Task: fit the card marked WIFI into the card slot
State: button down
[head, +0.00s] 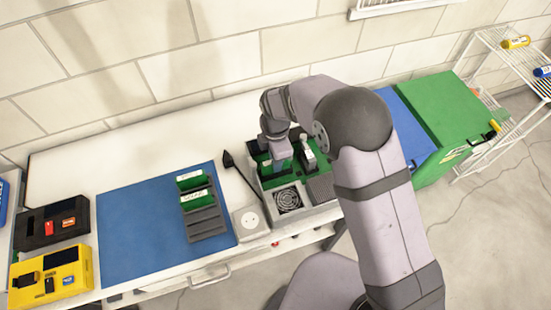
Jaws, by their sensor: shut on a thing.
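My gripper (280,157) points down into an open grey case with a green board (268,183). It is shut on a card, mostly hidden by the fingers, and no marking on it can be read. The card slot cannot be made out under the gripper, so I cannot tell whether the card touches it. Two green cards with white labels, a rear one (190,180) and a front one (196,200), stand in a dark rack (207,226) left of the case. Their lettering is too small to read surely.
The case holds a fan (287,200) at its front. A white socket box (250,221) and a black cable lie left of it. A blue mat (140,235) lies under the rack. Yellow (62,262) and black (52,224) boxes stand far left. A green box (440,115) stands right.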

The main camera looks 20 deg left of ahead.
jog(key=shift+f, duration=0.1)
jog(key=shift+f, duration=0.15)
jog(key=c, duration=1.7)
grip_release()
jog(key=shift+c, duration=0.2)
notch_tip(320, 180, up, 12)
jog(key=b, duration=0.3)
jog(key=shift+r, duration=0.2)
